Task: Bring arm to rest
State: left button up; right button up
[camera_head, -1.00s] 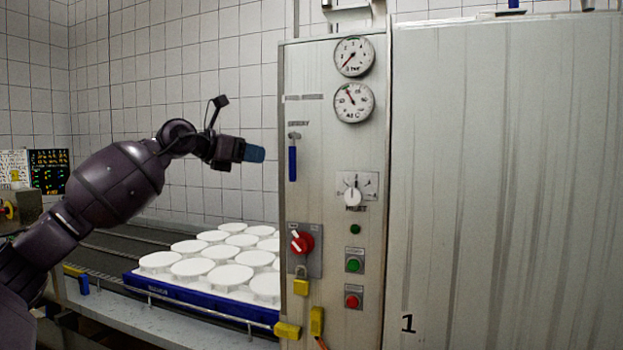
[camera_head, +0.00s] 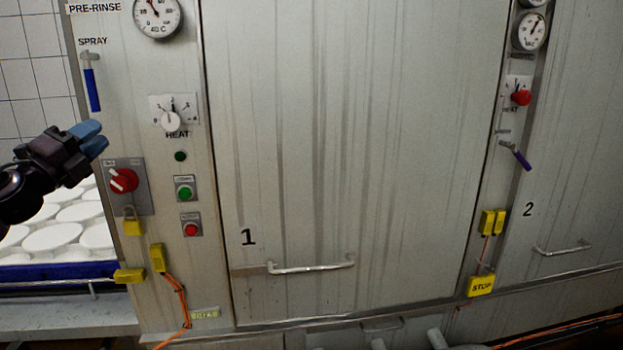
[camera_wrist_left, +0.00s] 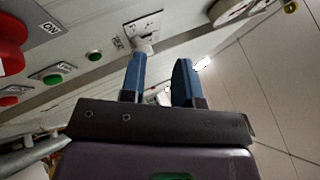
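My left gripper (camera_head: 92,139) is at the left edge of the head view, in front of the left side of the control panel (camera_head: 160,270). It appears just above the red rotary switch (camera_head: 123,180) and below the blue spray lever (camera_head: 91,84). In the left wrist view its two blue fingers (camera_wrist_left: 160,80) stand apart with nothing between them. The white heat knob (camera_wrist_left: 145,42) shows beyond the fingertips there. My right gripper is in neither view.
Door 1 (camera_head: 330,150), with a bar handle (camera_head: 311,267), is closed right of the panel. Door 2 (camera_head: 575,150) is farther right. White moulds (camera_head: 52,236) sit in a blue tray (camera_head: 60,271) at lower left. Yellow padlocks (camera_head: 133,227) and an orange cable (camera_head: 183,305) hang on the panel.

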pick_arm(q)
jog(key=s+d+f+n+g+y, duration=0.1)
jog(key=s+d+f+n+y, duration=0.15)
jog(key=f+n, duration=0.65)
jog(key=s+d+f+n+g+y, duration=0.2)
jog(key=s+f, duration=0.1)
jog(key=f, duration=1.1)
jog(key=s+d+f+n+g+y, duration=0.1)
jog(key=s+d+f+n+y, duration=0.35)
jog(key=f, duration=0.75)
jog(key=s+d+f+n+g, duration=0.2)
jog(key=s+d+f+n, duration=0.2)
jog(key=s+f, duration=0.6)
jog(key=s+d+f+n+g, duration=0.3)
jog(key=s+d+f+n, duration=0.1)
jog(key=s+f, duration=0.6)
jog(key=shift+s+d+f+n+h, duration=0.4)
jog(key=shift+s+n, duration=0.1)
jog(key=shift+n, duration=0.35)
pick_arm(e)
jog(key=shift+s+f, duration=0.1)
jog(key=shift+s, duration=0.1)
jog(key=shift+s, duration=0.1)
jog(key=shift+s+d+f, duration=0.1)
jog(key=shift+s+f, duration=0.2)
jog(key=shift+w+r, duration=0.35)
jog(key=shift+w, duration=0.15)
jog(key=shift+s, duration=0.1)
